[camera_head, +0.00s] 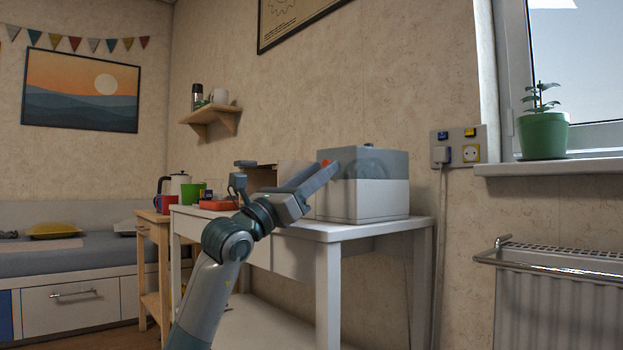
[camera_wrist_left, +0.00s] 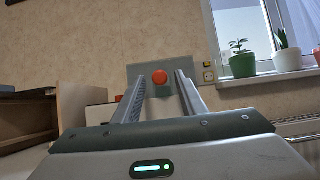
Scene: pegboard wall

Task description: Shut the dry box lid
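The dry box (camera_head: 368,200) stands on the white table, with a white lower body and a grey upper part, its lid (camera_head: 385,160). A darker rounded shape shows on the lid's side. I cannot tell whether the lid is fully down. A red knob (camera_head: 326,163) shows at its left side, by my left gripper (camera_head: 322,174), which reaches in from the left. In the left wrist view, my left gripper (camera_wrist_left: 157,82) has its fingers apart, with the red knob (camera_wrist_left: 159,77) and a grey panel of the box (camera_wrist_left: 180,66) beyond them. My right gripper is not in view.
The white table (camera_head: 375,229) also carries an orange tray (camera_head: 218,205) and an open wooden box (camera_head: 262,178) left of the dry box. A socket panel (camera_head: 458,146) is on the wall to the right. A radiator (camera_head: 560,290) stands below the windowsill (camera_head: 550,166).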

